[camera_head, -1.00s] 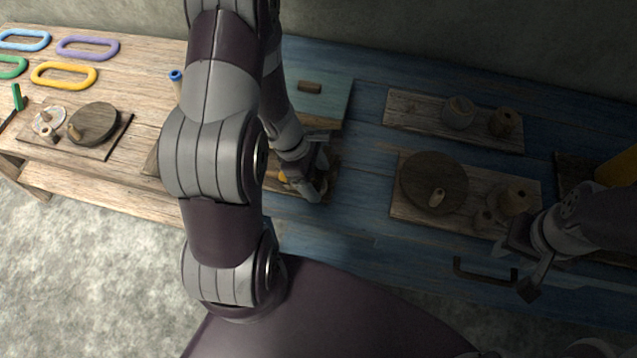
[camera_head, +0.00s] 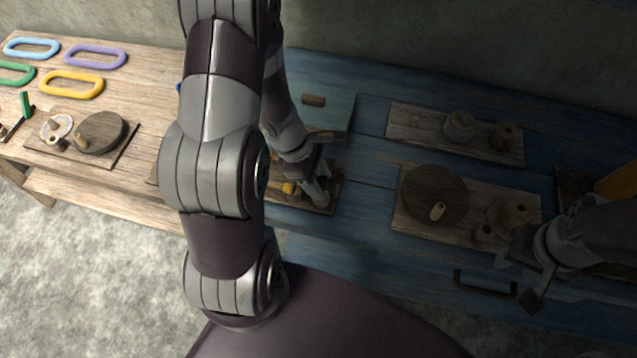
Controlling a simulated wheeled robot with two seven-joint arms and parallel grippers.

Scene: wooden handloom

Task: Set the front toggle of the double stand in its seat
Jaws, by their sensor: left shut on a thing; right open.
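My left gripper (camera_head: 305,188) is low over a small wooden stand (camera_head: 328,205) at the table's front, right of my large arm links. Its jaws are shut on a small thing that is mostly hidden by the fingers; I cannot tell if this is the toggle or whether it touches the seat. A small yellow piece (camera_head: 288,188) shows just left of the fingertips. The left part of the stand is hidden behind my arm. My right gripper (camera_head: 530,285) is open and empty near the front edge at the right, by a dark handle.
A board with a round dark disc (camera_head: 435,194) and wooden spools stands right of the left gripper. Another board (camera_head: 405,122) with spools lies behind it. A small brown block (camera_head: 314,100) rests on a teal panel. Colored rings (camera_head: 95,56) lie far left. A dark handle (camera_head: 485,283) juts from the front.

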